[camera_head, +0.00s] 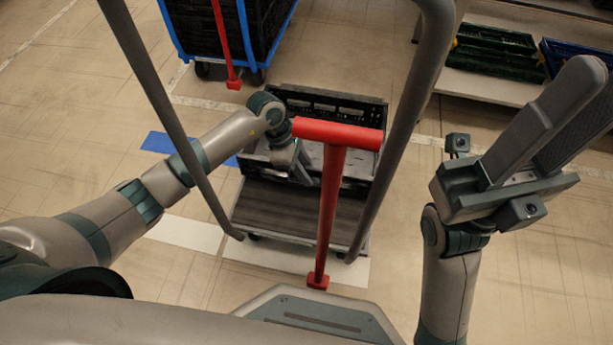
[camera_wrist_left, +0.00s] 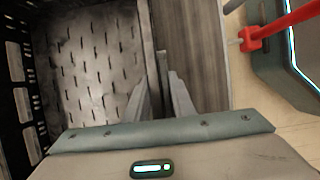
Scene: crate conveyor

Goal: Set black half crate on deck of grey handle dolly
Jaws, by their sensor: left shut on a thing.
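The black half crate (camera_head: 330,103) is over the back part of the dolly's brown deck (camera_head: 290,212); I cannot tell whether it rests fully on it. The crate's slotted grey floor (camera_wrist_left: 95,60) fills the left of the left wrist view. My left gripper (camera_head: 303,172) is shut on the crate's near wall, and its fingers (camera_wrist_left: 165,90) straddle that wall beside the bare deck (camera_wrist_left: 190,50). The dolly's grey tube handle (camera_head: 402,120) rises toward me on both sides. My right gripper (camera_head: 595,85) is raised at the right, empty, its fingers apart.
A red T-shaped bar (camera_head: 330,200) stands before the dolly and hides part of the crate. A blue-edged cart with a black crate (camera_head: 230,35) stands behind left. A shelf (camera_head: 490,86) with green and blue crates is at back right. Floor is clear at both sides.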

